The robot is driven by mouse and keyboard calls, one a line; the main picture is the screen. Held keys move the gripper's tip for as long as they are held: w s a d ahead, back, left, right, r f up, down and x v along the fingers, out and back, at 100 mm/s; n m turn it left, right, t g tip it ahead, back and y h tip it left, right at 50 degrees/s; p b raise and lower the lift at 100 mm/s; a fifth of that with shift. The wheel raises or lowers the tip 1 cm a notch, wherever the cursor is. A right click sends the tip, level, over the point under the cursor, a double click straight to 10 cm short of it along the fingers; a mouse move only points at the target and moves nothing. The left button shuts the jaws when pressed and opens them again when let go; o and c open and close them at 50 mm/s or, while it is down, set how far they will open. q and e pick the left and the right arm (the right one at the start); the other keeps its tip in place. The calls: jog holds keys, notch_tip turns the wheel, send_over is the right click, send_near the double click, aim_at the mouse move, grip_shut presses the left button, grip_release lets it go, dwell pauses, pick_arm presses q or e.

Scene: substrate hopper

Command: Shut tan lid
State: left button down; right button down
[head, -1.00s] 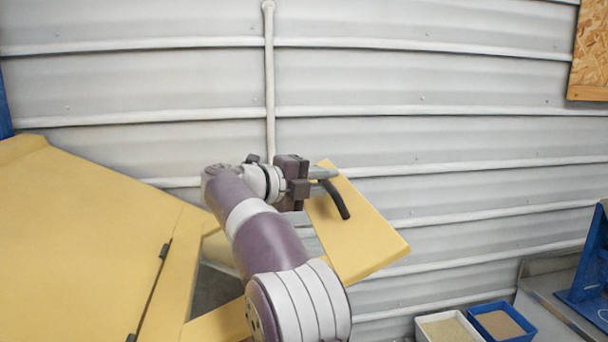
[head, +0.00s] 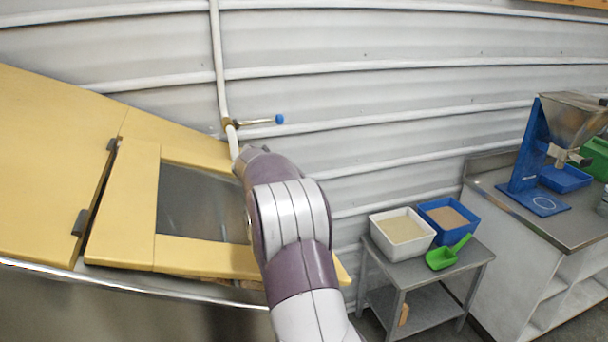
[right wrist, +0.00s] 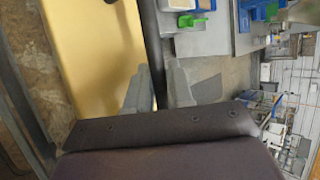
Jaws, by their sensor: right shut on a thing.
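The tan hopper top (head: 120,220) is at the left in the head view, with its grey opening (head: 200,205) uncovered where I can see it. My right arm covers the opening's right side and hides its own gripper there. A tan corner (head: 342,272) shows just right of the arm; I cannot tell whether it is lid or rim. In the right wrist view, the tan lid panel (right wrist: 95,50) lies left of my right gripper (right wrist: 160,92). The fingers are shut on a dark bar (right wrist: 151,40), which looks like the lid's handle. My left gripper is not in view.
A pipe with a blue-tipped valve lever (head: 279,119) runs down the wall behind the hopper. A low cart at the right carries a white tub (head: 402,235), a blue tub (head: 447,215) and a green scoop (head: 448,253). A bench with a blue stand (head: 530,165) is beyond.

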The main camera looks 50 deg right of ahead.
jog(key=f, duration=0.1)
jog(key=a+f+b, duration=0.1)
jog(key=f, duration=0.3)
jog(key=shift+w+a+f, duration=0.25)
jog(key=shift+w+a, duration=0.05)
jog(key=shift+w, duration=0.1)
jog(key=shift+s+a+f, duration=0.1)
jog(key=shift+f, duration=0.2)
jog(key=shift+f+b, duration=0.15)
jog(key=shift+b, duration=0.15)
jog(key=c, duration=1.4)
grip_release()
